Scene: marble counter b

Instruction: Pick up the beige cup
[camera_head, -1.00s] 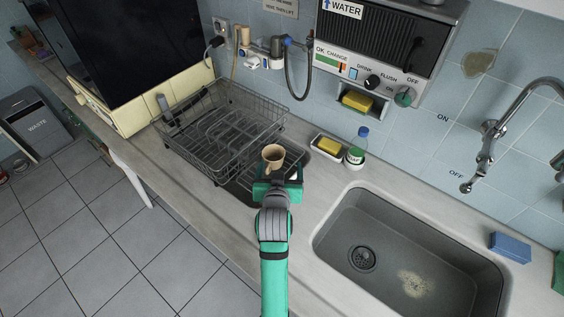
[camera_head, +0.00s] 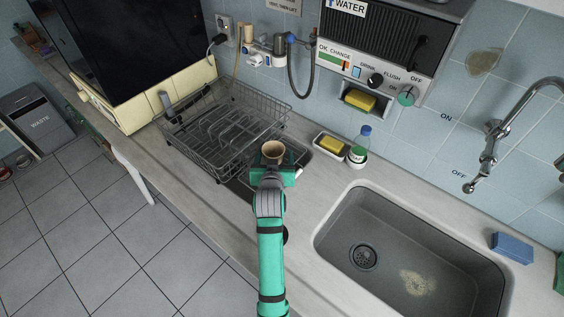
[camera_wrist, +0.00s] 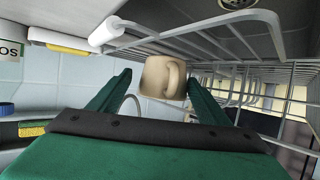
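The beige cup (camera_head: 273,149) shows just beyond my gripper (camera_head: 273,160) in the head view, beside the right end of the dish rack. My green gripper hides its lower part. In the wrist view the cup (camera_wrist: 158,78) sits between the tips of my two green fingers, its handle turned toward the camera. The fingers are spread, with a small gap visible on the cup's left side; contact on the right is hard to tell. My gripper is open.
The wire dish rack (camera_head: 196,140) stands close on the left. A tray with a yellow sponge (camera_head: 331,145) and a bottle with a blue cap (camera_head: 359,148) stand to the right. The sink (camera_head: 336,222) lies at the front right, and a blue sponge (camera_head: 511,248) at its far right.

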